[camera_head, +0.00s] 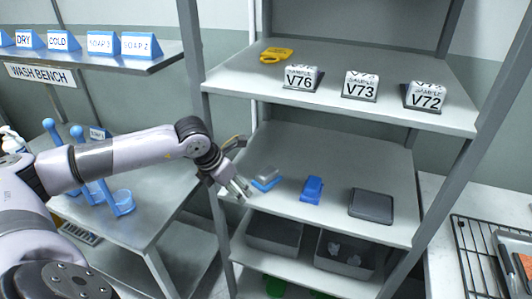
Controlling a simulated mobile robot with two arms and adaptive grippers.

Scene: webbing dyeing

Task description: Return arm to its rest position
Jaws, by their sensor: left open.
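My left arm (120,160) reaches in from the left. Its gripper (243,188) is open in front of the left end of the middle shelf of the grey rack. Nothing shows between its fingers. A small blue-based item with a greyish top (266,177) lies on that shelf just right of the fingertips. I cannot tell whether they touch it. My right gripper is not in view.
The middle shelf (330,160) also holds a blue item (312,189) and a dark flat tray (371,206). The top shelf carries a yellow item (276,55) and sample blocks V76 (301,78), V73 (360,86) and V72 (425,96). Grey bins (345,254) sit below. The wash bench (150,200) is left.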

